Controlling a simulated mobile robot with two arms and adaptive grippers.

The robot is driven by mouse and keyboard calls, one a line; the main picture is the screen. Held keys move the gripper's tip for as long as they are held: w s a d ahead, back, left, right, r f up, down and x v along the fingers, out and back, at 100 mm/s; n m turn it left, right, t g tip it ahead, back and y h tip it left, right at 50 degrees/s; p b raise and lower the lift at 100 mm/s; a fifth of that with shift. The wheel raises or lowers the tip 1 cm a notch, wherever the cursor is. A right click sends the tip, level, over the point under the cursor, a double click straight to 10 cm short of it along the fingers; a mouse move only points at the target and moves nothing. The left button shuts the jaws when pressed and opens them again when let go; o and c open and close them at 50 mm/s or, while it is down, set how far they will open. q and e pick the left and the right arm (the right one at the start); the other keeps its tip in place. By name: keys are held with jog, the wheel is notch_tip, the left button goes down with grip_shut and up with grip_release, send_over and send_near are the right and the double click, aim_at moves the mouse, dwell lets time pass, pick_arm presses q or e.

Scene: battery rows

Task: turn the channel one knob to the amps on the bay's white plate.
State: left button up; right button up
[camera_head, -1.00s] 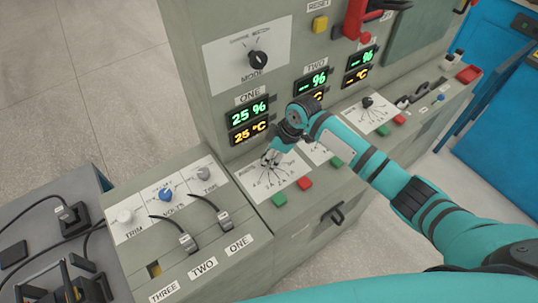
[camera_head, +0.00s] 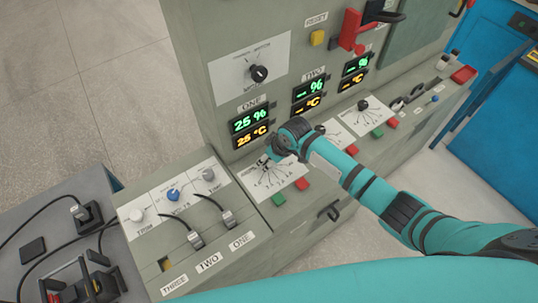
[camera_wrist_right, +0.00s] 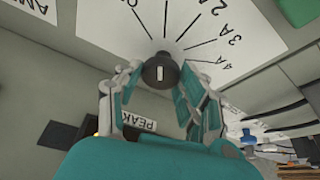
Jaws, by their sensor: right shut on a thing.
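The channel one knob (camera_wrist_right: 160,72) is black and round with a white mark, seen in the right wrist view. It sits on a white dial plate (camera_wrist_right: 107,22) with radiating lines and amp labels. My right gripper (camera_wrist_right: 159,75) is shut on it, one finger on each side. In the head view my right gripper (camera_head: 268,160) is at the top of the channel one dial plate (camera_head: 291,171), below the ONE display (camera_head: 250,121), and hides most of the knob. I cannot make out the amps on a bay's white plate. My left gripper is not in view.
A green button (camera_head: 278,199) and a red button (camera_head: 301,184) sit just below the dial. Small knobs and cables on a panel (camera_head: 150,248) lie to the left. A second dial plate (camera_head: 340,134) is to the right.

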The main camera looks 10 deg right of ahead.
dwell(0.4)
jog(key=o, duration=1.1)
jog(key=shift+o, duration=0.2)
jog(key=shift+r, duration=0.2)
jog(key=v, duration=1.1)
jog(key=shift+s+r, duration=0.2)
jog(key=shift+r, duration=0.05)
jog(key=shift+d, duration=0.1)
